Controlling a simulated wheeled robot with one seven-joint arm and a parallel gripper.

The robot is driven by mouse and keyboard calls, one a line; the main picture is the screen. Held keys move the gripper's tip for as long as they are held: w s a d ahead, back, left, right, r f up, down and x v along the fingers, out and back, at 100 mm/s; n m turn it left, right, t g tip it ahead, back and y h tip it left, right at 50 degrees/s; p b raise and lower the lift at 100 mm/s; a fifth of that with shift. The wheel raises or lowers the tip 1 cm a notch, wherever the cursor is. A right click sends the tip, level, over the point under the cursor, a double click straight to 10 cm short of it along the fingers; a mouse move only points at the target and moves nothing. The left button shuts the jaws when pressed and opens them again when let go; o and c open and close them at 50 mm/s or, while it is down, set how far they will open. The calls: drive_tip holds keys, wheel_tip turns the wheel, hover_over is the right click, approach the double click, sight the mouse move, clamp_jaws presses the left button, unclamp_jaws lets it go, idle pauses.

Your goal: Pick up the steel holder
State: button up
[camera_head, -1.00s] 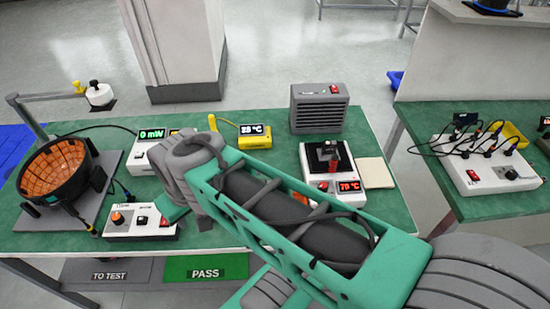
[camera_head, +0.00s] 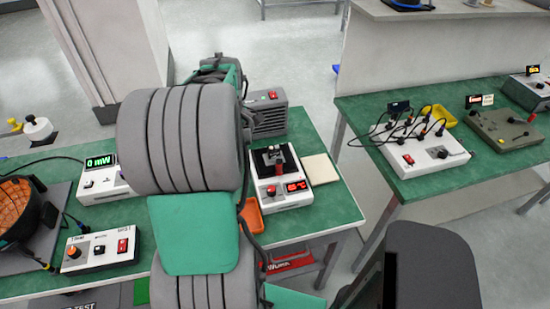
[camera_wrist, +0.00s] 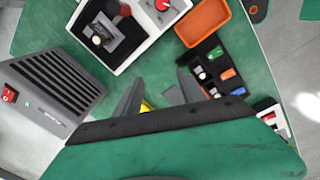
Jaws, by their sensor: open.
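I cannot tell for sure which piece is the steel holder. In the wrist view a black tray (camera_wrist: 187,57) holds several small pieces, among them greyish ones (camera_wrist: 200,74), a green one, blue ones and an orange one. A grey block with a small pale round part (camera_wrist: 97,40) sits on the dark plate of the white heater unit (camera_wrist: 139,45); the unit also shows in the head view (camera_head: 290,197). My gripper (camera_wrist: 160,73) is open over the table, its fingertips between the heater unit and the black tray. In the head view my arm hides it.
An orange tray (camera_wrist: 204,22) lies beside the black tray. A grey vented box (camera_wrist: 58,84) with a red switch stands at the left. A pale square pad (camera_head: 320,169) lies right of the heater. A second table (camera_head: 400,120) with wired instruments stands at the right.

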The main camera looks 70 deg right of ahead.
hover_over(279, 161)
drive_tip(key=shift+s+a+f+y+p, duration=0.1)
drive_tip(key=shift+a+f+y+p, duration=0.05)
drive_tip(key=shift+f, duration=0.35)
drive_tip(key=shift+s+a+f+y+p, duration=0.1)
drive_tip(key=shift+a+f+y+p, duration=0.05)
drive_tip(key=shift+f, duration=0.3)
drive_tip(key=f, duration=0.2)
drive_tip(key=f+p, duration=0.1)
drive_tip(key=f, duration=0.4)
drive_tip(key=shift+w+d+f+p, duration=0.2)
drive_tip(key=shift+d+f+p, duration=0.1)
drive_tip(key=shift+p, duration=0.1)
drive_tip(key=shift+r, duration=0.1)
drive_tip(key=shift+c, duration=0.2)
clamp_jaws()
